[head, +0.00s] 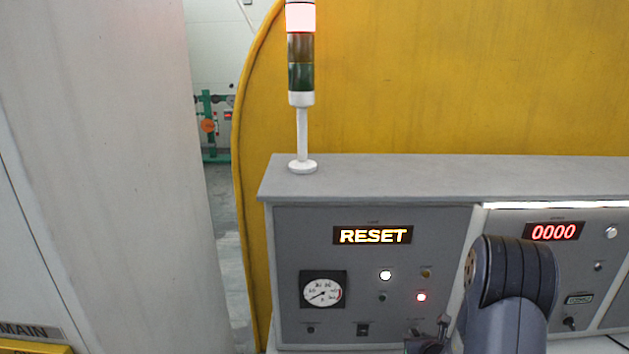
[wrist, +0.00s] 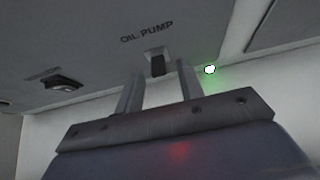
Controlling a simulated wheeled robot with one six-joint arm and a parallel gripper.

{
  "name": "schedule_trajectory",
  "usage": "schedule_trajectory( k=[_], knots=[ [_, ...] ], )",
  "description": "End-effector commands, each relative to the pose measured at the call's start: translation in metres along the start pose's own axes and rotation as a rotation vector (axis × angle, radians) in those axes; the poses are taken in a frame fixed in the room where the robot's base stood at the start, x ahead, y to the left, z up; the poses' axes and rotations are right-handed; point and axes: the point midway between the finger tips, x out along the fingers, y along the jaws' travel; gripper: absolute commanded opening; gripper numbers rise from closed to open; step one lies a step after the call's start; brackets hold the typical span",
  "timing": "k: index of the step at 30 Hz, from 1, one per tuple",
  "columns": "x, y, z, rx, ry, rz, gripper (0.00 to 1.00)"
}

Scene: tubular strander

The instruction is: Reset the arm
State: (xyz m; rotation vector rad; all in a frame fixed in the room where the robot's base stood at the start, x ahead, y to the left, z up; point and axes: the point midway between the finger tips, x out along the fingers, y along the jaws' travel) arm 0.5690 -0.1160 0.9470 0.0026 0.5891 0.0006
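My arm (head: 512,285) rises in front of the grey control panel (head: 300,235) at the lower right of the head view. My gripper (wrist: 160,72) shows in the wrist view with its two fingers apart and nothing clearly held. A dark switch (wrist: 157,62) under the OIL PUMP label shows between the fingertips. I cannot tell whether they touch it. In the head view the gripper (head: 436,338) is low at the panel, partly cut off by the bottom edge. The display (head: 373,235) on the panel reads RESET.
A pressure gauge (head: 323,290), a white lamp and a red lamp are on the panel. A dark knob (wrist: 64,84) is left of the fingers. A green-glowing light (wrist: 210,69) is close on the right. A signal tower (head: 302,80) stands on the panel top.

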Motion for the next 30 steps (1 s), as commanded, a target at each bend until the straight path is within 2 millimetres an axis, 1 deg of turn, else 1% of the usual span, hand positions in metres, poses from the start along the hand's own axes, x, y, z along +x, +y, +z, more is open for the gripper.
schedule_trajectory(
  k=[1,14,15,21,27,30],
  knots=[
    [0.0,0.0,-0.003,0.002,-0.018,-0.002,0.36],
    [0.002,-0.001,-0.01,0.001,-0.2,-0.006,0.36],
    [-0.006,-0.002,-0.011,0.0,-0.201,-0.007,0.36],
    [-0.036,-0.002,-0.017,0.0,-0.198,-0.007,0.36],
    [-0.056,-0.002,-0.02,-0.001,-0.198,-0.006,0.36],
    [-0.06,-0.001,-0.02,-0.001,-0.198,-0.005,0.36]
  ],
)
